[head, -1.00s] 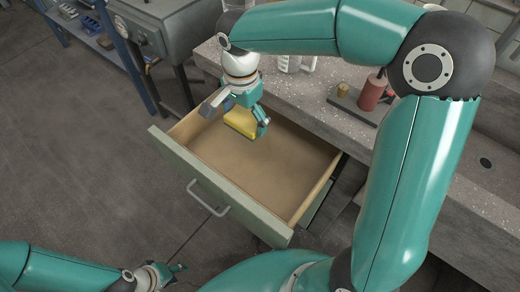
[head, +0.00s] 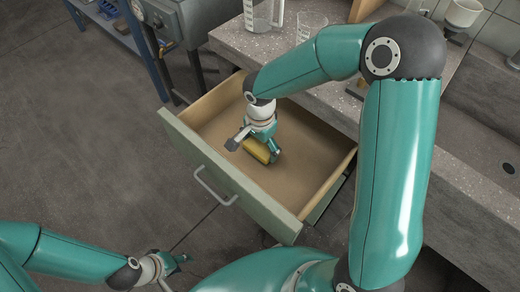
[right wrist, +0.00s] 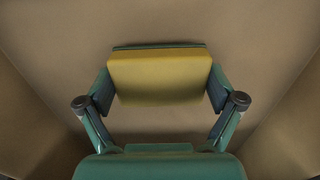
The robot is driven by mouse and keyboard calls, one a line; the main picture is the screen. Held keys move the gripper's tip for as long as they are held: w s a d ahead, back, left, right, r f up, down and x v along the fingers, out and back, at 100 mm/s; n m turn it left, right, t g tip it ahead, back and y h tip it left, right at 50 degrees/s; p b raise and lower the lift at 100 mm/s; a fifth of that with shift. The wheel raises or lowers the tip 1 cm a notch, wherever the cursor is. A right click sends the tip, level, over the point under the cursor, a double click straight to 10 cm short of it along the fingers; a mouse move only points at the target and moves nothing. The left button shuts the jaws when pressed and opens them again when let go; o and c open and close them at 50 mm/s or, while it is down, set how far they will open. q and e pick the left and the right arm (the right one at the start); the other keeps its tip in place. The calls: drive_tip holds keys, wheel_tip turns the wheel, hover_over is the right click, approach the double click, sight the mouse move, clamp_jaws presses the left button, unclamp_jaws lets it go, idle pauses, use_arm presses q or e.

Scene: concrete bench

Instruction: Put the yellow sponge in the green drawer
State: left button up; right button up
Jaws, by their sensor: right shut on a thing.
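The yellow sponge (head: 256,149) is inside the open green drawer (head: 232,180), low over or on its tan floor; I cannot tell if it touches. My right gripper (head: 256,147) is shut on the sponge, reaching down into the drawer. In the right wrist view the sponge (right wrist: 160,76), with a dark green layer along its far edge, sits between the two fingers (right wrist: 160,88). My left gripper (head: 180,264) is at the lower left, away from the drawer. Its jaw state is too small to tell.
The drawer sticks out from under a speckled concrete bench (head: 335,75). A glass jug (head: 262,14) and a beaker (head: 311,25) stand on the bench. A blue-framed rack (head: 110,22) and a grey machine (head: 180,25) are at the upper left. The floor (head: 90,150) on the left is clear.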

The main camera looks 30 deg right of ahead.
wheel_tip(320, 180, down, 2)
drive_tip(key=shift+f+b, duration=0.15)
drive_tip(key=shift+b, duration=0.15)
drive_tip(key=o, duration=0.9)
